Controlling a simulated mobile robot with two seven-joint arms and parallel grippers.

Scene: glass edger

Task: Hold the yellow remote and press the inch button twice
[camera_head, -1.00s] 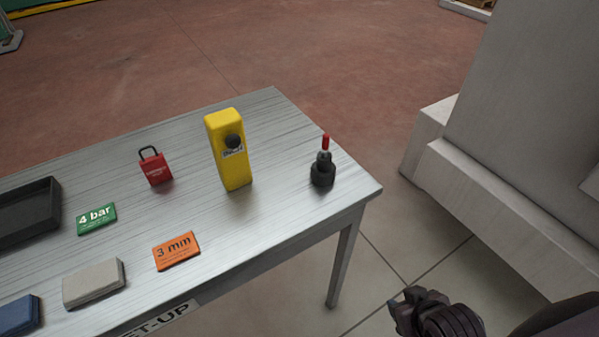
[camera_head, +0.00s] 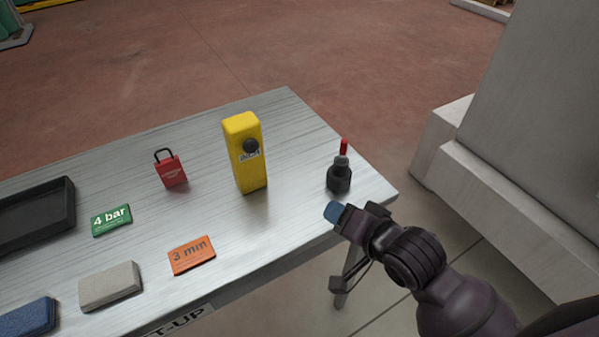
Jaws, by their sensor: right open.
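The yellow remote (camera_head: 245,172) stands upright on the metal table. A dark round button (camera_head: 251,146) with a small label below it is on its upper front face. My right gripper (camera_head: 352,212) is at the table's right edge, to the right of and nearer than the remote, apart from it. It is open and holds nothing that I can see; a blue tip shows on one finger. My left gripper is not in view.
A red padlock (camera_head: 171,170), green 4 bar card (camera_head: 111,220), orange 3 mm card (camera_head: 191,254), grey block (camera_head: 110,287), blue block (camera_head: 27,318) and black tray (camera_head: 68,212) are left.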

